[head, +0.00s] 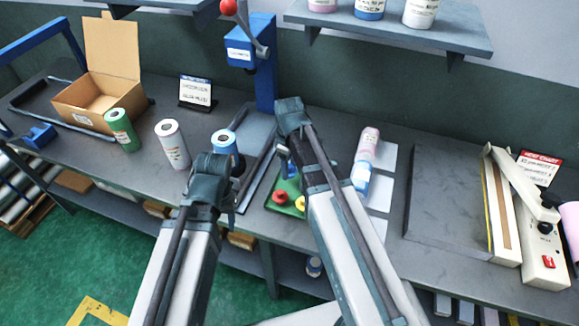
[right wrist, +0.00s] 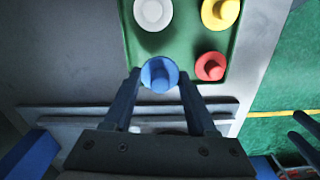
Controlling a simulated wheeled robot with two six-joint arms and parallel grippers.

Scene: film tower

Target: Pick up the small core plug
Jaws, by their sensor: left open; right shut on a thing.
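The blue core plug (right wrist: 159,74) is between the two fingers of my right gripper (right wrist: 158,82), which is shut on it. It is over the near edge of the green tray (right wrist: 190,45) in the right wrist view; I cannot tell whether it is lifted clear. A white plug (right wrist: 153,12), a yellow plug (right wrist: 220,12) and a red plug (right wrist: 210,66) are in the tray. In the head view, the red (head: 279,197) and yellow (head: 300,203) plugs show beside my right arm. My left gripper (right wrist: 305,137) is open and empty, away from the tray.
On the bench stand an open cardboard box (head: 95,92), a green roll (head: 122,130), a pink-and-white roll (head: 173,145) and a blue press (head: 255,65). A heat sealer (head: 520,225) is at far right.

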